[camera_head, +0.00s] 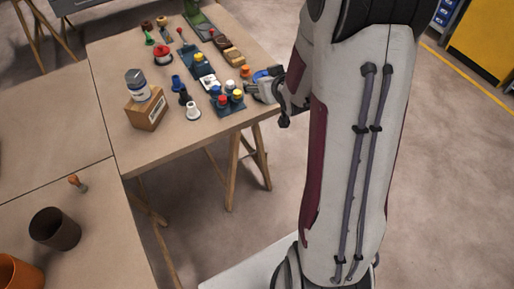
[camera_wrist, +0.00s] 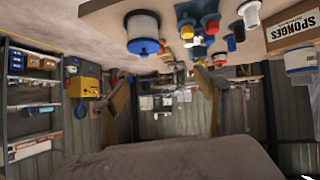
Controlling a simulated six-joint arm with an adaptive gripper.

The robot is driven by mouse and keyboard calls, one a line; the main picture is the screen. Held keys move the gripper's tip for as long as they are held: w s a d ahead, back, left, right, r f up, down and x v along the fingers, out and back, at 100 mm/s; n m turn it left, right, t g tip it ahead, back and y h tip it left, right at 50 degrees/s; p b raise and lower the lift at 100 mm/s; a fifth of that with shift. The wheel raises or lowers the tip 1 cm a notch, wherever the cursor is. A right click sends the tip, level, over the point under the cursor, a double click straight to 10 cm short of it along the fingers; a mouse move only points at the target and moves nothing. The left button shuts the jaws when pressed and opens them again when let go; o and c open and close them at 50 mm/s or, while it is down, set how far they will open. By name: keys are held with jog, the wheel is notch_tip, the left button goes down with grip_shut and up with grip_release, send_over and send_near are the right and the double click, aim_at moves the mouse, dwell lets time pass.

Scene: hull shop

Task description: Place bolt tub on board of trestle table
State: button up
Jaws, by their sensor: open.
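The trestle table (camera_head: 190,140) has a pale brown board on wooden trestle legs. A small white and grey tub with a dark lid and a blue label (camera_head: 136,82), which looks like the bolt tub, stands upright on a cardboard box (camera_head: 146,110) near the board's left side. In the wrist view, a white and blue tub (camera_wrist: 301,60) shows against the box marked SPONGES (camera_wrist: 291,25), at the right edge. My gripper (camera_head: 284,106) is beside the board's right edge, well apart from the tub.
Several bottles, caps and small parts crowd the board's middle and right, including a red spool (camera_head: 163,54) and a white funnel-like piece (camera_head: 193,111). The board's front left is bare. A dark cup (camera_head: 55,229) and an orange pot (camera_head: 18,273) stand on the nearer left table.

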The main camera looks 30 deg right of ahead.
jog(key=s+a+r+g+y, duration=0.1)
jog(key=s+a+r, duration=0.3)
jog(key=s, duration=0.5)
jog(key=s+a+r+n+g+y, duration=0.1)
jog(key=s+a+r+g, duration=0.1)
jog(key=s+a+r, duration=0.3)
jog(key=s+a+r+g, duration=0.2)
jog(key=s+a+r, duration=0.3)
jog(key=s+a, duration=0.5)
jog(key=s, duration=0.5)
jog(key=shift+a+y, duration=0.15)
jog(key=shift+y, duration=0.25)
